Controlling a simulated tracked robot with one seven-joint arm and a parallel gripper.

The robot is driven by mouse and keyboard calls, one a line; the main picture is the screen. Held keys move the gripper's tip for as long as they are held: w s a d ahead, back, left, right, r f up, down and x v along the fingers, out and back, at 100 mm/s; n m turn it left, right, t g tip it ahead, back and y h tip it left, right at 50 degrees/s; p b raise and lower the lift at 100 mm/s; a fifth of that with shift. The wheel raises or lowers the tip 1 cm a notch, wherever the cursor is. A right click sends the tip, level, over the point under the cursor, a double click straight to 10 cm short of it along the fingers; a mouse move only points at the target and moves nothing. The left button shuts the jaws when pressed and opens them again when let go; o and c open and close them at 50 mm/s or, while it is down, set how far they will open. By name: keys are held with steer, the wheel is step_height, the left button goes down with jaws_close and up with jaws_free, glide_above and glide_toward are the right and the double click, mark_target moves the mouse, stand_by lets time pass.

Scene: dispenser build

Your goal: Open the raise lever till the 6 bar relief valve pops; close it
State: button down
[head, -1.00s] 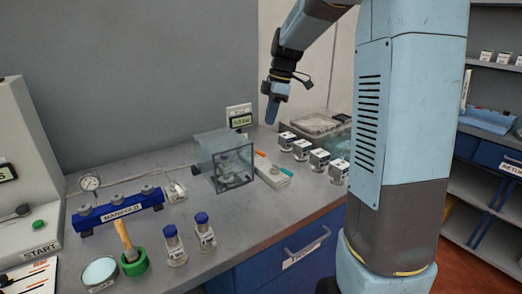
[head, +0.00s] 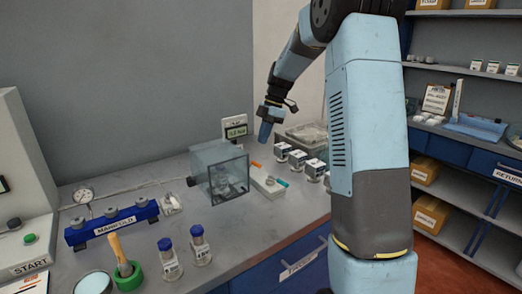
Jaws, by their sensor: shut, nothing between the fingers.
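My gripper (head: 265,132) hangs fingers-down in the air above the back of the bench, in front of a small wall display (head: 235,128), and is shut and empty. A pale block (head: 267,184) with an orange piece and a teal piece lies right of a clear box (head: 220,174). I cannot tell whether either piece is the raise lever. The clear box holds a small object I cannot make out. A round pressure gauge (head: 83,195) stands behind the blue manifold (head: 112,225); its reading is too small. No relief valve can be made out with certainty.
Small white boxes (head: 297,159) stand in a row near my arm. Two blue-capped vials (head: 170,262) and a green holder (head: 129,276) with a wooden handle are at the front. A machine marked START (head: 28,240) is at left; shelves (head: 465,208) are at right. Mid-bench is fairly clear.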

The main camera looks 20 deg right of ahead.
mark_target(253, 162)
steer(key=x, duration=0.9)
steer(key=shift+a+f, duration=0.15)
